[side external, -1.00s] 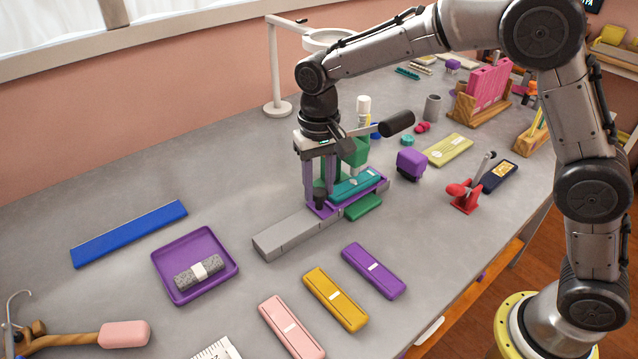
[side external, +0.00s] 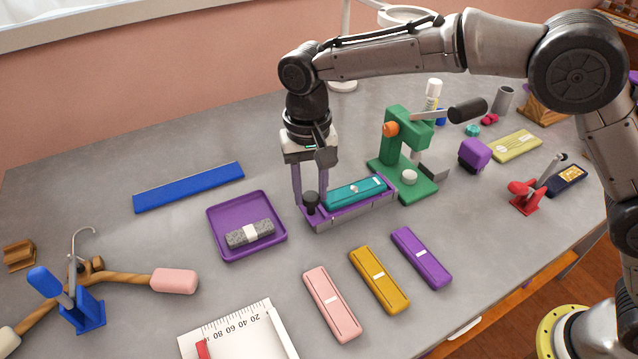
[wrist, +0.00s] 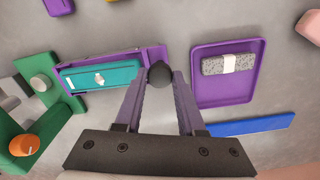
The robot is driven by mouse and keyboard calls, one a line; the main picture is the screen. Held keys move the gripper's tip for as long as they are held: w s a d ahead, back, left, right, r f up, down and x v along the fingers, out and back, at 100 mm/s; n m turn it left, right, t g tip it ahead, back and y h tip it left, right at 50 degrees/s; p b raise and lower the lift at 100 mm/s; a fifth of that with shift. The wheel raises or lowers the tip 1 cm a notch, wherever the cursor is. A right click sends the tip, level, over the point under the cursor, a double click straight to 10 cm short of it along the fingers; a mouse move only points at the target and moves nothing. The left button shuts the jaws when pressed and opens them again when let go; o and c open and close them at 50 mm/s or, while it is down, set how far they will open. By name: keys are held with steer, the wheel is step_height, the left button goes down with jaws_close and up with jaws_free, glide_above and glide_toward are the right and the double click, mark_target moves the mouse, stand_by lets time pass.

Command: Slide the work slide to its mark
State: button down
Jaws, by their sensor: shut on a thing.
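The work slide (side external: 318,218) is a purple tray with a black knob (side external: 311,203) at its left end. A teal block (side external: 356,190) with a small pale piece on top lies in it. My gripper (side external: 311,198) points down and is shut on the knob. The wrist view shows the knob (wrist: 160,75) between my fingertips and the slide (wrist: 155,53) beside it. I cannot make out the mark.
A purple tray (side external: 222,244) with a grey roll (side external: 243,237) lies just left of the slide, and a blue bar (side external: 190,187) behind it. Pink (side external: 331,303), yellow (side external: 378,279) and purple (side external: 421,257) blocks lie in front. Bare table separates them from the rail.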

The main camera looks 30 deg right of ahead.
steer(key=shift+a+r, duration=0.1)
steer(key=shift+a, duration=0.25)
steer(key=c, duration=0.8)
jaws_free()
steer(key=shift+c, duration=0.2)
steer(key=o, duration=0.3)
steer(key=shift+d, duration=0.1)
steer(key=shift+o, duration=0.2)
step_height(320, 180, up, 14)
